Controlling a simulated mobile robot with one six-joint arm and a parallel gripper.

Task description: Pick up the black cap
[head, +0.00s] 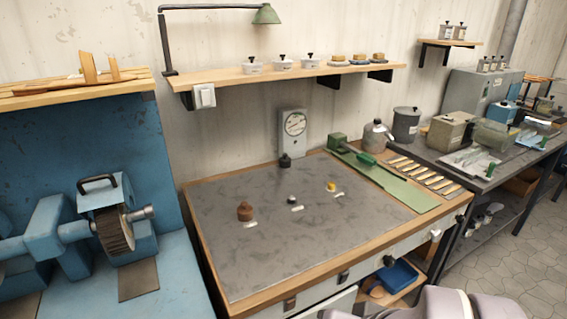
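A small black cap (291,199) sits on the grey work surface (330,245) of the wood-edged bench, near its middle. A small white label (297,208) lies just in front of it. A brown knobbed piece (245,212) is to its left and a small yellow piece (331,187) to its right, each with a white label by it. Another dark knob-shaped piece (285,161) stands farther back, before the dial gauge. My gripper is not in view; pale rounded parts at the bottom edge look like my own arm.
The dial gauge (293,134) stands at the bench's back edge. A green board with a lever tool (385,180) and a row of strips (422,172) occupy the right side. A blue grinding machine (108,215) stands left. The front of the work surface is clear.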

